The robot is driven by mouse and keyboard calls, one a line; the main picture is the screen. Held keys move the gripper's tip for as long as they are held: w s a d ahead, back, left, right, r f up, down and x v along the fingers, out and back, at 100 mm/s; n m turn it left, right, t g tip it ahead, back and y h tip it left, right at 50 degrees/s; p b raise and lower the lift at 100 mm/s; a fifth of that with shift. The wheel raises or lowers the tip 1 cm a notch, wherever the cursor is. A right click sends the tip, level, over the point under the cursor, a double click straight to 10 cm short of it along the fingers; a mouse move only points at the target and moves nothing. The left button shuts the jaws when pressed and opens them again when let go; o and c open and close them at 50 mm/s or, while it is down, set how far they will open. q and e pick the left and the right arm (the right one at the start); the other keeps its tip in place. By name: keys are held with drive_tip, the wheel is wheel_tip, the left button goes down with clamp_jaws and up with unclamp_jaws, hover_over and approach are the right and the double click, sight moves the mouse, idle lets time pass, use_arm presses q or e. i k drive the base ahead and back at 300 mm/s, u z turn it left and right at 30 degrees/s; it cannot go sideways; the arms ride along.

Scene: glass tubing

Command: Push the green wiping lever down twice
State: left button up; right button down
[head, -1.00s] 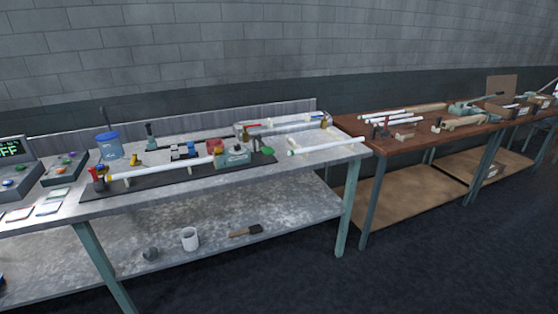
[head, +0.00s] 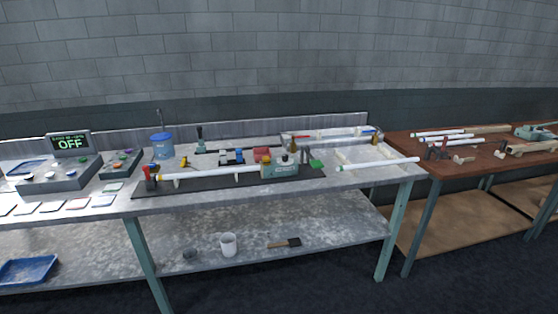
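A small green paddle (head: 317,163), likely the green wiping lever, sticks out at the right end of a dark base plate on the grey workbench (head: 370,183). It sits just right of a grey-green machine block (head: 280,168). A long white tube (head: 215,176) lies along the base plate, from a red-topped post (head: 148,173) at its left to the block. The lever is small, so its exact tilt is hard to tell. Neither of my grippers shows in the head view.
A display reading OFF (head: 69,144) and button boxes stand at the left. A blue container (head: 162,146) stands behind the tube. A tray with tubes (head: 330,137) lies at the back right. A brown table (head: 470,155) stands to the right. Dark floor in front is clear.

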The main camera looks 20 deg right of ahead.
sight(316, 164)
drive_tip(key=u, duration=0.35)
drive_tip(key=i, duration=1.2)
drive_tip(key=z, duration=0.7)
